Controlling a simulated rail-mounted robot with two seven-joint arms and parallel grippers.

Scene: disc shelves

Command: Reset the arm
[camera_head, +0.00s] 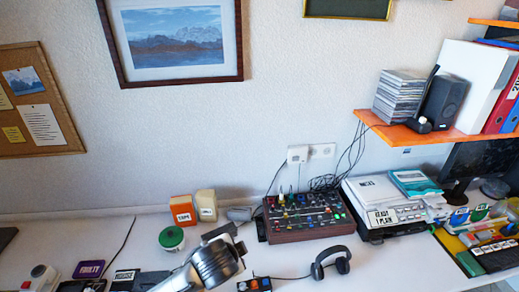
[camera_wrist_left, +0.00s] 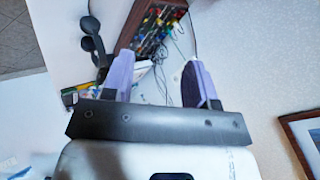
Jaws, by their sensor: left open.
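My left gripper (camera_wrist_left: 160,72) shows in the left wrist view with two purple fingers set apart and nothing between them. The knob-covered mixer (camera_wrist_left: 158,28) and black headphones (camera_wrist_left: 92,40) appear beyond the fingers. In the head view, my grey and white arm end reaches over the desk from the bottom, left of the mixer (camera_head: 304,215); its fingers are not clear there. My right gripper is in neither view.
The white desk (camera_head: 405,265) carries headphones (camera_head: 331,262), a green-topped round container (camera_head: 171,238), an orange box (camera_head: 182,210) and a printer-like device (camera_head: 385,213). An orange shelf (camera_head: 425,135) holds a disc stack (camera_head: 400,97).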

